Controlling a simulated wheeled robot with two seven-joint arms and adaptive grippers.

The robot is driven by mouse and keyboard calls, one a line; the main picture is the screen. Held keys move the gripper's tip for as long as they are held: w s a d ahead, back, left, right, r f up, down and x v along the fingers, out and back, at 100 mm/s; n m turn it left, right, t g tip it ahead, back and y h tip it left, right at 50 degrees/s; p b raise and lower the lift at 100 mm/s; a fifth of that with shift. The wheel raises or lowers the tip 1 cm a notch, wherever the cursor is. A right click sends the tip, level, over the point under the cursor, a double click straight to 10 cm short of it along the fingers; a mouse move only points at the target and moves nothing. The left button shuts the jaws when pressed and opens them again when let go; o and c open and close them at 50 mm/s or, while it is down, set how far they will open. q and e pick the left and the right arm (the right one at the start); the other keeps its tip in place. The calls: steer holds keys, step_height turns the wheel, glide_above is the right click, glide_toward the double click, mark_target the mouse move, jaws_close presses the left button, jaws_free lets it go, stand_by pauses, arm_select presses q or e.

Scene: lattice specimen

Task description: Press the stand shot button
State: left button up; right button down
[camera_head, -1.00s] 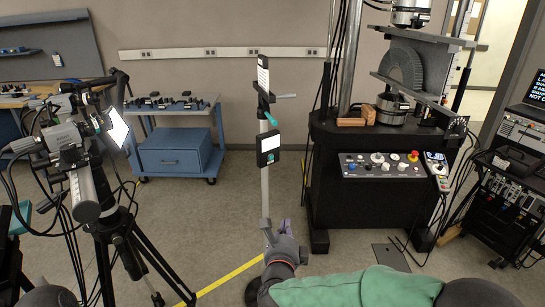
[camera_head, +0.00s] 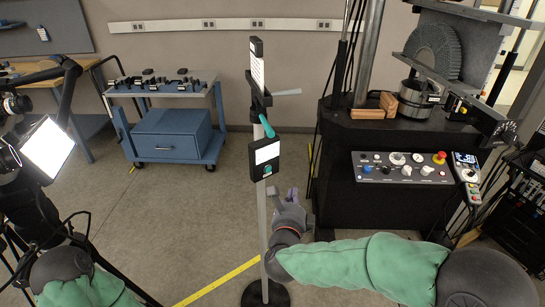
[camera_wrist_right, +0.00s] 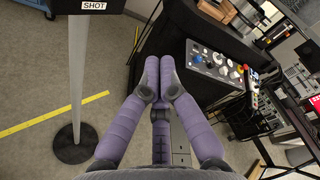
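The stand is a grey pole (camera_head: 262,215) on a round black base. A black box (camera_head: 257,168) on it carries a white label and a small teal button (camera_head: 267,170) under the label. In the right wrist view, the label (camera_wrist_right: 94,5) reads "SHOT" on the box's lower edge at the top left; the button is out of that frame. My right gripper (camera_head: 292,196) is just right of the pole and below the box, apart from the box. In the wrist view its purple fingers (camera_wrist_right: 159,76) meet at the tips, with nothing seen between them. My left gripper is out of view.
A black test machine with a control panel (camera_head: 402,167) stands to the right. A bright lamp panel (camera_head: 47,148) and camera gear are at the left. A blue cart (camera_head: 172,135) is behind. A teal clamp lever (camera_head: 266,127) and phone-like panel (camera_head: 257,65) sit above the box.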

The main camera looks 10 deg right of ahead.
mark_target(268, 169)
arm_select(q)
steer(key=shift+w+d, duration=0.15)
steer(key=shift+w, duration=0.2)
arm_select(e)
steer(key=shift+w+d+r, duration=0.1)
steer(key=shift+w+d, duration=0.05)
steer(key=shift+w, duration=0.15)
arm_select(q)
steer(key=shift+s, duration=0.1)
arm_select(e)
steer(key=shift+s, duration=0.1)
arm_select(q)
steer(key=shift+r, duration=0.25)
arm_select(e)
steer(key=w+a, duration=0.3)
steer(key=w, duration=0.5)
steer(key=shift+a, duration=0.25)
steer(key=shift+w, duration=0.1)
stand_by(0.7)
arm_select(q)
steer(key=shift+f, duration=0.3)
arm_select(e)
steer(key=shift+w+a, duration=0.2)
steer(key=shift+w, duration=0.2)
